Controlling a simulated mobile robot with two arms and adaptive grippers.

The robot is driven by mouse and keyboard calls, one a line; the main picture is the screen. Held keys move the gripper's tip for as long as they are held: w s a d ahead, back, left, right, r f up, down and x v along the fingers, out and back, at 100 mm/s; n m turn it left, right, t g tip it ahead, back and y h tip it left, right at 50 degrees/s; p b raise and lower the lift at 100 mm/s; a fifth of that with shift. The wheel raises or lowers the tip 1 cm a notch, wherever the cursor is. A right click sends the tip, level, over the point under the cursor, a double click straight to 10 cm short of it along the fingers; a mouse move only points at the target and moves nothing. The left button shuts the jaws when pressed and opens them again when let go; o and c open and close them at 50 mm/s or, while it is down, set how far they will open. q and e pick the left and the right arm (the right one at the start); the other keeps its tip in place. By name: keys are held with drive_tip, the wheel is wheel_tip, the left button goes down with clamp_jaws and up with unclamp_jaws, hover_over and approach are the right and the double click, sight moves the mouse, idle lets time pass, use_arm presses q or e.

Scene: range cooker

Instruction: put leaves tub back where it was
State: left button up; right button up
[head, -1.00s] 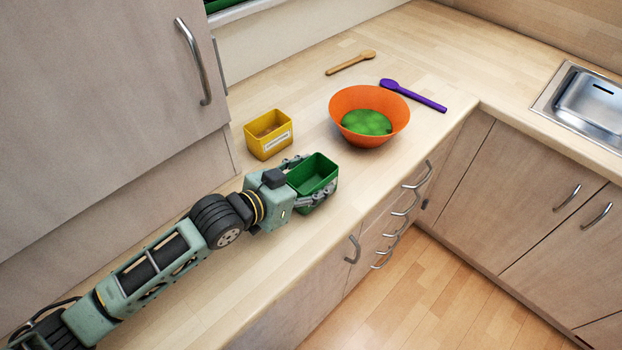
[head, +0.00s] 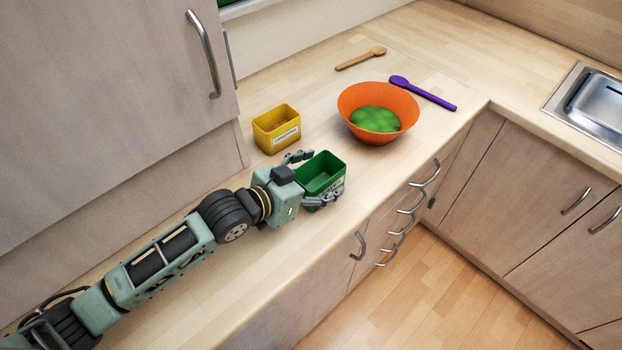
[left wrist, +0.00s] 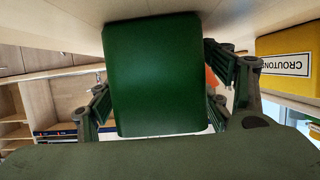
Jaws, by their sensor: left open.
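The leaves tub is a dark green open box (head: 324,168) that looks empty inside; it stands upright on the counter near the front edge. My left gripper (head: 318,180) is open around it, one finger on each side. The far finger stands apart from the tub wall, and the near finger is close to its front side. In the left wrist view the tub's green wall (left wrist: 155,75) fills the middle, between the spread fingers. My right gripper is not in view.
A yellow croutons tub (head: 277,130) stands just behind the green tub. An orange bowl (head: 352,108) with green contents stands to the right. A wooden spoon (head: 360,60) and a purple spoon (head: 425,94) lie behind it. A sink (head: 592,105) is far right.

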use_arm(q)
drive_tip(key=shift+s+a+r, duration=0.15)
drive_tip(key=shift+s+a, duration=0.05)
drive_tip(key=shift+a, duration=0.05)
drive_tip(key=b+v, duration=0.1)
drive_tip(key=v, duration=0.9)
drive_tip(key=shift+s+a+r+b, duration=0.1)
drive_tip(key=shift+s+a+b, duration=0.05)
drive_tip(key=shift+b, duration=0.25)
drive_tip(key=shift+s+a+r, duration=0.2)
drive_tip(key=shift+s, duration=0.05)
